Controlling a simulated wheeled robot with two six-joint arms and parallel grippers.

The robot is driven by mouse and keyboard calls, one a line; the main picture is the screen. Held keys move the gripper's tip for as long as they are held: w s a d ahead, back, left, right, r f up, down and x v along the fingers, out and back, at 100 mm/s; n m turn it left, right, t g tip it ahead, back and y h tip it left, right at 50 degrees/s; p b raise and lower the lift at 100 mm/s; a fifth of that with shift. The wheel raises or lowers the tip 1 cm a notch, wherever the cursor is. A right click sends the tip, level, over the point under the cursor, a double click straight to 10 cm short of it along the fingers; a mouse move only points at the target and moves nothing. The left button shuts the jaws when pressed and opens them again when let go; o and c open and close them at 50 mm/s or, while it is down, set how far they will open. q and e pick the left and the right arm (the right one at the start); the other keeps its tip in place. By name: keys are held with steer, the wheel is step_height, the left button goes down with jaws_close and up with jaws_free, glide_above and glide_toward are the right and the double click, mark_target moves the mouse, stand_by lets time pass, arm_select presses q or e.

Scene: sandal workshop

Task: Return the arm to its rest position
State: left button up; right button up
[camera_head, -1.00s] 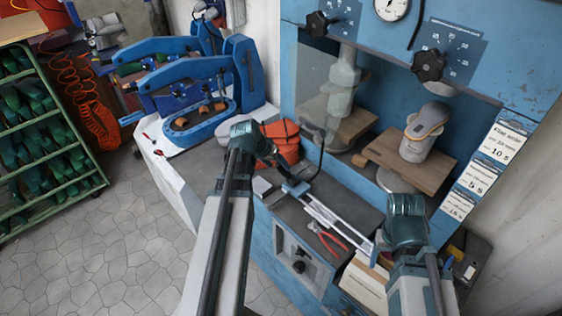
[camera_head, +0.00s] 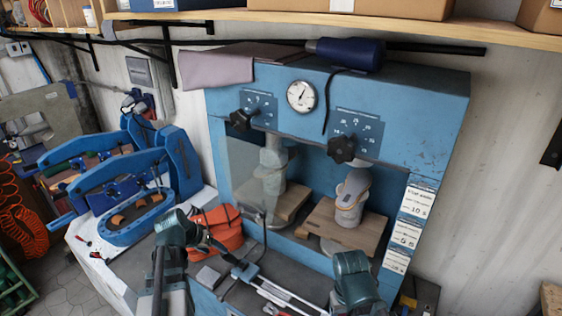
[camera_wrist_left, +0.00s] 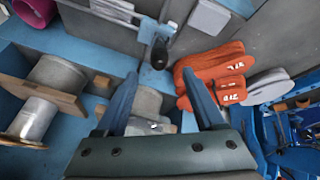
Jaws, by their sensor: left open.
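My left gripper (camera_head: 226,254) is above the workbench in front of the blue press, beside a folded orange item. In the left wrist view its two blue fingers (camera_wrist_left: 160,76) stand apart with nothing gripped between them. The orange item (camera_wrist_left: 215,75) lies just beyond and to the right of the fingers there; it also shows in the head view (camera_head: 216,232). My right arm's teal wrist shows at the lower right of the head view, in front of the press; its fingers are not visible.
The blue press (camera_head: 420,130) has wooden platforms (camera_head: 345,232) inside. A blue clamp machine (camera_head: 135,215) stands at the left. Pale rods (camera_head: 285,298) lie on the bench near my left gripper. A wooden shelf (camera_head: 300,22) crosses the top.

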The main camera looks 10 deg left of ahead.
arm_select(q)
steer(key=s+d+f+m+g+y+b, duration=0.1)
steer(key=s+d+f+g+b, duration=0.1)
steer(key=d, duration=0.8)
steer(key=s+d+f+m+g+y+b, duration=0.1)
steer(key=s+d+f, duration=0.3)
steer(key=d, duration=0.6)
steer(key=s+d+f+m+g+y+b, duration=0.1)
steer(key=s+d+f+m+g+b, duration=0.1)
steer(key=s+d, duration=0.4)
steer(key=d+f+m+b, duration=0.1)
steer(key=d+b, duration=0.1)
steer(key=d, duration=0.2)
steer(key=shift+s+f+g, duration=0.25)
steer(key=shift+s+g, duration=0.15)
stand_by(4.6)
